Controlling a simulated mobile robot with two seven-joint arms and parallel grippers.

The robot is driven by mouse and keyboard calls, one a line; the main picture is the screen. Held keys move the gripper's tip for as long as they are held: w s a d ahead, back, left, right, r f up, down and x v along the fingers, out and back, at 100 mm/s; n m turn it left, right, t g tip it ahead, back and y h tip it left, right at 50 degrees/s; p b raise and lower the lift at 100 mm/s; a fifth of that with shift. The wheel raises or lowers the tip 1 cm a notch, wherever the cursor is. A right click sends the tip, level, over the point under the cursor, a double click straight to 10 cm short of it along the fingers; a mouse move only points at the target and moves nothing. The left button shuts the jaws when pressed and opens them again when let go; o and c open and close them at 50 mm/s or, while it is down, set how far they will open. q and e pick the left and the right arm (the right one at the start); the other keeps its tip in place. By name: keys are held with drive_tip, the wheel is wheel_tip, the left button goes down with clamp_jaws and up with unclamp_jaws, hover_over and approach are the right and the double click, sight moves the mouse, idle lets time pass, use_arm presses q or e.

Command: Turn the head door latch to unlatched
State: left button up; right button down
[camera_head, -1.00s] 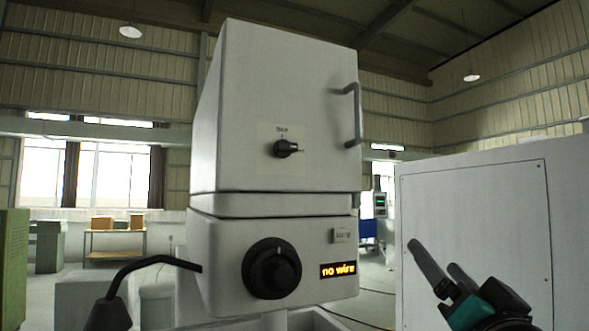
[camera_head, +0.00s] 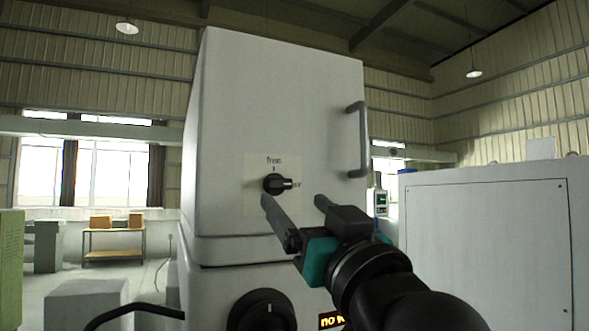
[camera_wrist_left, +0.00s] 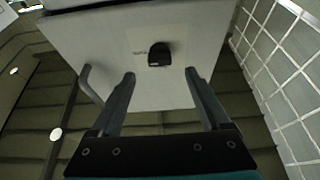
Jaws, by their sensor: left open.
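The head door latch is a black knob (camera_head: 276,184) on a pale label plate on the white head door (camera_head: 290,105). Its pointer lies to the right, toward a partly legible mark; another mark sits above the knob. My left gripper (camera_head: 293,202) is open and empty, its fingers reaching up just below and right of the knob. In the left wrist view the knob (camera_wrist_left: 159,55) lies ahead of the open fingertips (camera_wrist_left: 160,76), roughly midway between them. I cannot tell whether a finger touches the door. My right gripper is not in view.
A grey bar handle (camera_head: 360,140) stands out from the door's right edge. A large black dial (camera_head: 262,312) and an orange display (camera_head: 331,320) are on the lower housing. A white cabinet (camera_head: 490,245) stands at the right.

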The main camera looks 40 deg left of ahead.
sight(281, 187)
use_arm(q)
drive_tip(key=p+x, duration=0.2)
drive_tip(key=x, duration=0.4)
drive_tip(key=shift+w+a+r+p, duration=0.15)
drive_tip(key=shift+w+a+p, duration=0.1)
drive_tip(key=shift+a+p, duration=0.15)
drive_tip(key=shift+c, duration=0.3)
clamp_jaws()
